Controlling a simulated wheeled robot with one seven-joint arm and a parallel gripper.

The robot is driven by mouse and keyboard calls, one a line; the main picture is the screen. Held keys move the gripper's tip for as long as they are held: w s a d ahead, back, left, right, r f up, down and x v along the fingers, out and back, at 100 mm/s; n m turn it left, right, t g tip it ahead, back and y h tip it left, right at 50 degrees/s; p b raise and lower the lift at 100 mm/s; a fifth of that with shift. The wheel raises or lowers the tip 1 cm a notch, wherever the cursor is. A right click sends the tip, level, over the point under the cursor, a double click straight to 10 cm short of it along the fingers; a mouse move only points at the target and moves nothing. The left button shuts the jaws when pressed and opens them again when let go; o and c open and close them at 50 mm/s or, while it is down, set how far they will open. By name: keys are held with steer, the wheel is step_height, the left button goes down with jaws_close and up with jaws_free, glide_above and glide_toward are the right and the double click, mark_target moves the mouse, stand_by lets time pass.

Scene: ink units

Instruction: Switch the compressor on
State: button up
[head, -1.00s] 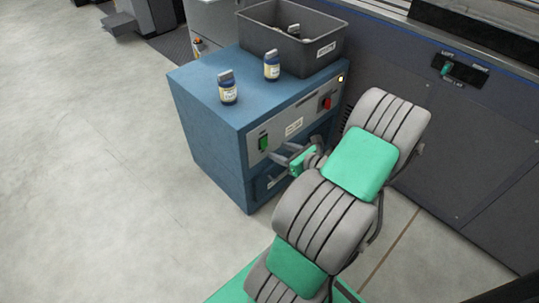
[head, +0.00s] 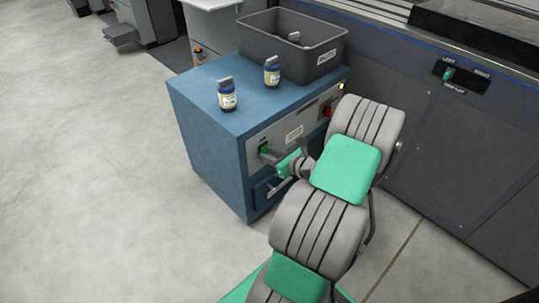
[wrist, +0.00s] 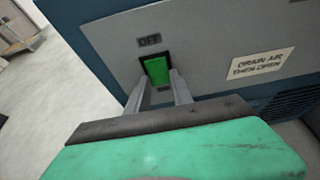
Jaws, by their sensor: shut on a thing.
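The compressor is a blue cabinet (head: 207,145) with a grey front panel. A green switch (wrist: 156,70) sits in a dark frame on that panel, under an "OFF" label (wrist: 149,40); in the head view it is small at the panel's left end (head: 264,147). My gripper (wrist: 158,82) has one finger at each side of the green switch and is shut on it. In the head view my gripper (head: 268,155) is at the panel's left end, and my arm covers part of the front.
A red switch (head: 327,111) is at the panel's right end. A "DRAIN AIR THEN OPEN" label (wrist: 261,65) is right of the green switch. The floor at left is clear.

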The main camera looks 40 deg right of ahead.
jaws_close()
steer(key=t+b, duration=0.2)
steer(key=b, duration=0.1)
steer(key=shift+f+t, duration=0.35)
steer(key=shift+t, duration=0.05)
steer(key=o, duration=0.7)
jaws_free()
